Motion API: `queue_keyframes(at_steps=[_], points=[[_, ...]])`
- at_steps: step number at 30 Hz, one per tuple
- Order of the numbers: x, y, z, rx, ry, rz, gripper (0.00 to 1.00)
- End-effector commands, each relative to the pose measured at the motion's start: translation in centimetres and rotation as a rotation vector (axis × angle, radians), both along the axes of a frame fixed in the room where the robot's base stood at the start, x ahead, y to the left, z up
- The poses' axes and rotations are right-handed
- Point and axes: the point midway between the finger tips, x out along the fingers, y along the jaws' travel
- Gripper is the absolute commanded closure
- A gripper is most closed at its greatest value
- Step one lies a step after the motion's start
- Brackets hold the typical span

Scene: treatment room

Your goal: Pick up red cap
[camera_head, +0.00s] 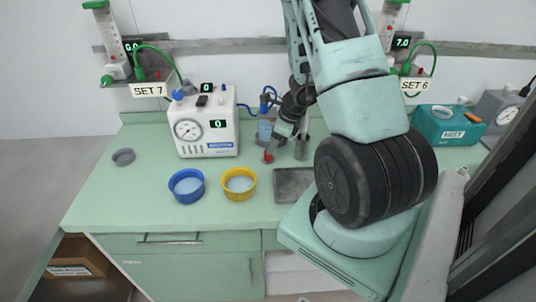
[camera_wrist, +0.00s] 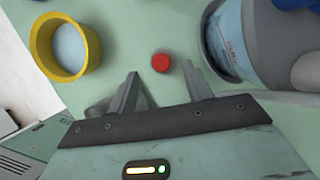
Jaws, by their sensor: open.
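The small round red cap (camera_wrist: 161,62) lies on the green counter in the wrist view, just beyond and between the fingertips of my gripper (camera_wrist: 163,82). The two grey fingers are apart with nothing between them. In the head view, a red spot that looks like the cap (camera_head: 268,156) shows on the counter below my gripper (camera_head: 276,150), partly hidden by it.
A yellow bowl (camera_head: 239,184) and a blue bowl (camera_head: 186,186) stand left of my gripper. A white gauge device (camera_head: 206,124) stands behind. A grey tray (camera_head: 293,183) lies to the right.

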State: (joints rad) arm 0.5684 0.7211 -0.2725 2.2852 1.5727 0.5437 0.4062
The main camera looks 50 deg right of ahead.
Motion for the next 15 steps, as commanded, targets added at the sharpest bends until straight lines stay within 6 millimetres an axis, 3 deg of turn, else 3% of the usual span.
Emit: queue_keyframes(at_steps=[9, 15], points=[[1.3, 0.5, -3.4, 0.002, 0.003, 0.003, 0.5], [1.7, 0.7, -4.6, 0.0, 0.0, 0.002, 0.5]])
